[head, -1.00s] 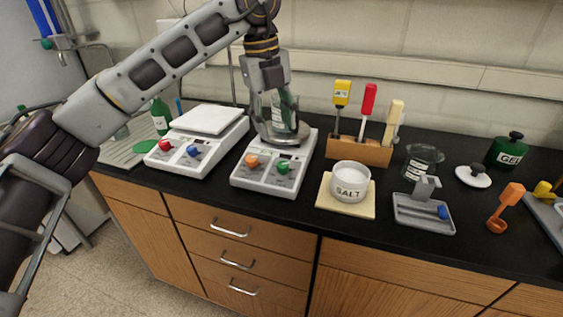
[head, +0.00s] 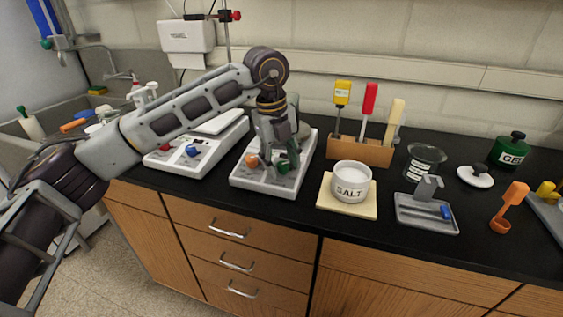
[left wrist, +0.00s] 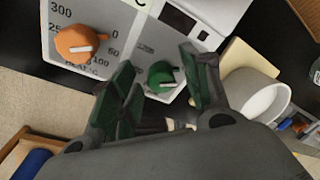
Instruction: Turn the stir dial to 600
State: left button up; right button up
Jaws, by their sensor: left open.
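The hotplate (head: 264,185) with an orange knob (head: 251,160) and a green knob (head: 284,167) stands on the bench. In the left wrist view, the orange knob (left wrist: 82,46) sits on a scale with "300", "0" and "HEAT" lettering, its white pointer toward the right. The green knob (left wrist: 162,77) has a pale pointer also toward the right; its scale is mostly hidden by my fingers. My left gripper (head: 278,158) points down at the green knob. In the left wrist view its fingers (left wrist: 157,68) are open, one on each side of this knob; contact is unclear.
A second device (head: 185,160) with red and blue knobs stands close to the left. A salt bowl (head: 351,181) on a pale board (head: 339,206) is close to the right. A tool block (head: 360,149) stands behind it. My arm covers much of the hotplate's back.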

pick_arm(q)
jog(key=shift+f, duration=0.15)
jog(key=c, duration=1)
